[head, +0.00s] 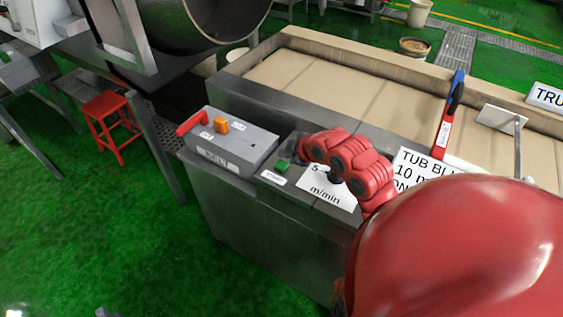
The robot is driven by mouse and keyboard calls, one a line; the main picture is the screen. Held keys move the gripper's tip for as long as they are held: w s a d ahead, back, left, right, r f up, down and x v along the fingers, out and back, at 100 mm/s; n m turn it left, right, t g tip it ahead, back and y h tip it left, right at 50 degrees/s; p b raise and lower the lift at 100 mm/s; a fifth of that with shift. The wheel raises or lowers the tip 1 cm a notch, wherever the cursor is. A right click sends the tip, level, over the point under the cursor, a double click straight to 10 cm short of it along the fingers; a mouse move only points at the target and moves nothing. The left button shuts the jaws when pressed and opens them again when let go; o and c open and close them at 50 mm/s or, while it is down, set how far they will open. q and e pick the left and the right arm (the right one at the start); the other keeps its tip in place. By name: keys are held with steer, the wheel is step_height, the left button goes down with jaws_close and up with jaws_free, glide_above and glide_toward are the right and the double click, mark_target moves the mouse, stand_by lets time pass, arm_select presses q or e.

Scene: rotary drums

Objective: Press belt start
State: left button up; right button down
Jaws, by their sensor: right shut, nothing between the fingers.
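A grey control box marked "BELT" (228,148) stands on the steel end of the belt table, with a red lever (192,123) and an orange switch (221,126) on top. A green button (282,165) is on the steel surface just right of the box, with a small white label (274,177) in front of it, too small to read. My red right arm reaches in from the lower right. Its dark right gripper (293,149) is shut and empty, close above and behind the green button; I cannot tell whether they touch. My left gripper is not in view.
A beige belt (345,82) with a raised steel rim runs behind. A red stool (109,120) is at left.

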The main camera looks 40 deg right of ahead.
mark_target(285, 165)
steer(key=shift+r+p, duration=0.7)
steer(key=shift+r, duration=1.15)
steer(key=shift+f, duration=0.1)
